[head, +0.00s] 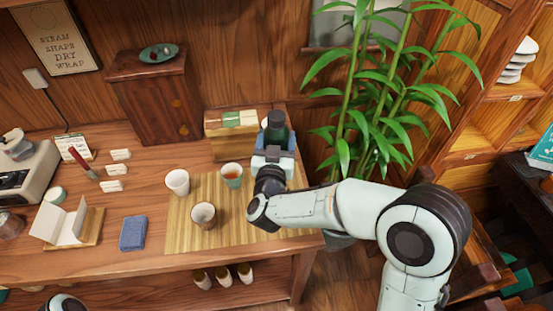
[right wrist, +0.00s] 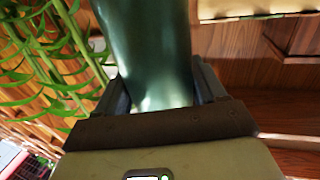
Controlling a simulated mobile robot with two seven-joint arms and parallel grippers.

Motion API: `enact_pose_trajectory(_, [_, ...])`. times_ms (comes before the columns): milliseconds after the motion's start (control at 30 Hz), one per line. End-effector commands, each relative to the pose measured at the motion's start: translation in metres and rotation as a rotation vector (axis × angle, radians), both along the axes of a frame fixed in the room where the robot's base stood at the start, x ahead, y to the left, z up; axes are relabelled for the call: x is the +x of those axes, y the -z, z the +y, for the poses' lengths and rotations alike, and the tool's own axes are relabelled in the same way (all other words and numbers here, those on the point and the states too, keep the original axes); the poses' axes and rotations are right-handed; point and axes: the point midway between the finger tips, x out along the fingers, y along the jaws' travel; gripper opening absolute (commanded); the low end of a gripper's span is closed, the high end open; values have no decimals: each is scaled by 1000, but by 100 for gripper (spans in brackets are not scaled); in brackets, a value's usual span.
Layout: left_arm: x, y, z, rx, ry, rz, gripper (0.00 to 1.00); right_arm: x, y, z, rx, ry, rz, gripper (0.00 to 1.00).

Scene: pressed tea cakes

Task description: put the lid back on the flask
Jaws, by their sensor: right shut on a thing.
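The dark green flask (head: 277,132) stands upright at the back right of the table, by the mat's right end. Its top looks dark; I cannot tell whether that is a lid. My right gripper (head: 273,153) is shut on the flask from the front. In the right wrist view the flask's shiny green body (right wrist: 147,55) fills the space between the two fingers (right wrist: 158,95). I cannot make out a separate lid in either view. My left gripper is not in view.
A bamboo mat (head: 185,228) holds a white cup (head: 178,183), a green-white cup with tea (head: 232,177) and a greyish cup (head: 203,217). A box (head: 231,145) stands behind the mat. A leafy plant (head: 375,100) crowds the right.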

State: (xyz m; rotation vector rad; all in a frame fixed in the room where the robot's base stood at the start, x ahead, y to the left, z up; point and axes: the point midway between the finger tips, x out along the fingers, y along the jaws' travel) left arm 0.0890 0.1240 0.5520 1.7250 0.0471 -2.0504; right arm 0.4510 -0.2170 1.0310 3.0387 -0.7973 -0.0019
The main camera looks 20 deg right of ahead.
Motion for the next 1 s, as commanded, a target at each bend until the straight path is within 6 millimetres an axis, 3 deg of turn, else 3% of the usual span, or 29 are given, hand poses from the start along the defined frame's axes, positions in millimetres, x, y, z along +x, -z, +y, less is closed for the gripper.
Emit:
enact_pose_trajectory(133, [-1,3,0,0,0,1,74,0,17,0,-1,0,-3,0])
enact_pose_trajectory(533, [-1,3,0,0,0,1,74,0,21,0,0,1,-4,0])
enact_pose_trajectory(800, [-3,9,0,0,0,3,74,0,58,0,-2,1,0,0])
enact_pose_trajectory(1000, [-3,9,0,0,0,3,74,0,62,0,0,1,-6,0])
